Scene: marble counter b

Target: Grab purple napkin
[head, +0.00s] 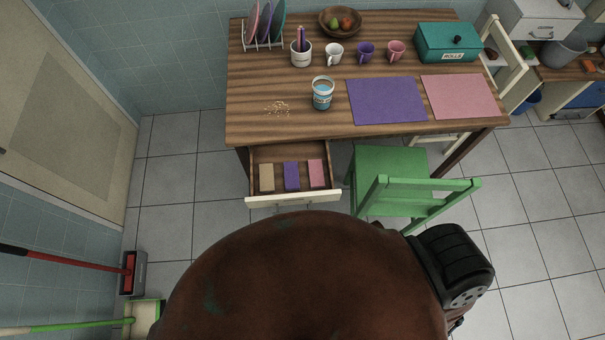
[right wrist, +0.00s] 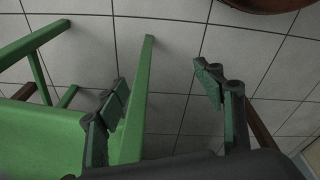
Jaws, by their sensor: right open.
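The purple napkin (head: 291,176) lies folded in the open drawer (head: 290,199) under the table, between a beige napkin (head: 266,178) and a pink napkin (head: 316,173). My right gripper (right wrist: 163,90) shows in the right wrist view with its two fingers spread and nothing between them. It is near the green chair (right wrist: 45,135), with floor tiles behind it, and no napkin shows in that view. In the head view my right arm is low at the right, well apart from the drawer, and its fingers cannot be made out. My left gripper is not in view.
The green chair (head: 391,163) stands just right of the drawer. The wooden table (head: 240,122) holds a blue-and-white cup (head: 322,92), crumbs (head: 278,108), a purple placemat (head: 386,100), a pink placemat (head: 459,97), mugs and a teal box (head: 446,44).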

